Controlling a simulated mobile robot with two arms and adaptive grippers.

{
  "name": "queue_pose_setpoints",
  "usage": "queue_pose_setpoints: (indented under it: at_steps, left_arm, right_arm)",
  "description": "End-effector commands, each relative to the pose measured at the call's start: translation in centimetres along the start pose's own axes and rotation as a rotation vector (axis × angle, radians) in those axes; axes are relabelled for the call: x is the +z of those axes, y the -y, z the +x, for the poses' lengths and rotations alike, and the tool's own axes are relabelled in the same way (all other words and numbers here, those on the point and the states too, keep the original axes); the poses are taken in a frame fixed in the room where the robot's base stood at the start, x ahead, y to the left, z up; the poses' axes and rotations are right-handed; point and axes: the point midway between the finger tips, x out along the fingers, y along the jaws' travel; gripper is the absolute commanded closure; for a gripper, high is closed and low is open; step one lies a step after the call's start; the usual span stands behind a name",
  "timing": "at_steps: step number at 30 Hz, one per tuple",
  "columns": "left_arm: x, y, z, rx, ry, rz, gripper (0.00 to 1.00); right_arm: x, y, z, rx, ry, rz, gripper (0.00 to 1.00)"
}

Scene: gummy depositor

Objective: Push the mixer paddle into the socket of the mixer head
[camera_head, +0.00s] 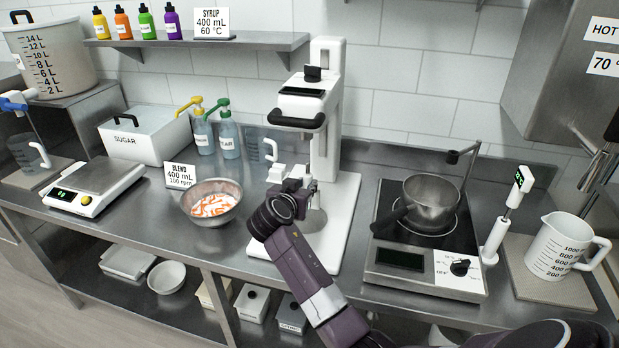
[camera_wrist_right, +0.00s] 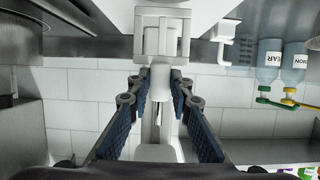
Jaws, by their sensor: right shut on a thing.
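The white mixer stand (camera_head: 329,150) stands at mid-counter, with its mixer head (camera_head: 300,106) carrying a dark front handle. The socket on the underside of the head is hidden from this angle. My right gripper (camera_head: 297,184) is below the head, in front of the column, with a visible gap up to the head. In the right wrist view my gripper (camera_wrist_right: 160,78) has its blue-padded fingers closed in at the tips on the pale mixer paddle (camera_wrist_right: 160,35), whose blocky part lies at the tips. Its lower end is hard to make out. My left gripper is out of view.
A metal bowl (camera_head: 211,203) with orange and white contents is left of the mixer base (camera_head: 342,222). A hot plate (camera_head: 422,260) with a pot (camera_head: 432,200) stands close on the right. Spray bottles (camera_head: 229,138) and a clear jug (camera_head: 262,146) are behind left.

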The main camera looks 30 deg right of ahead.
Motion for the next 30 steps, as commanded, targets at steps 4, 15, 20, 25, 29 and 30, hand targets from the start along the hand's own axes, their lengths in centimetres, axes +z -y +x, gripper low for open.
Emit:
queue_pose_setpoints:
  at_steps: [4,15,20,25,29,30]
  left_arm:
    - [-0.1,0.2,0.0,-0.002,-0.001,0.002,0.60]
    - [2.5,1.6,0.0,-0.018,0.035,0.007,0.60]
    - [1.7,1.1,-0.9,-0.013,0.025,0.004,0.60]
    - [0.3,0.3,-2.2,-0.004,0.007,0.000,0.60]
    - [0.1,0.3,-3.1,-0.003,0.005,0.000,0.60]
    - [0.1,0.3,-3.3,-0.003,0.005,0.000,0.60]
  right_arm:
    - [0.0,0.1,0.0,-0.001,-0.001,0.000,1.00]
    - [-0.6,0.1,-0.4,0.001,-0.012,0.002,1.00]
    - [-1.9,0.1,-0.9,0.001,-0.011,0.002,1.00]
    - [-3.8,0.0,-1.5,0.001,-0.012,0.002,1.00]
    - [-5.1,0.0,-2.0,0.001,-0.012,0.001,1.00]
    - [-5.4,0.0,-2.1,0.001,-0.012,0.002,1.00]
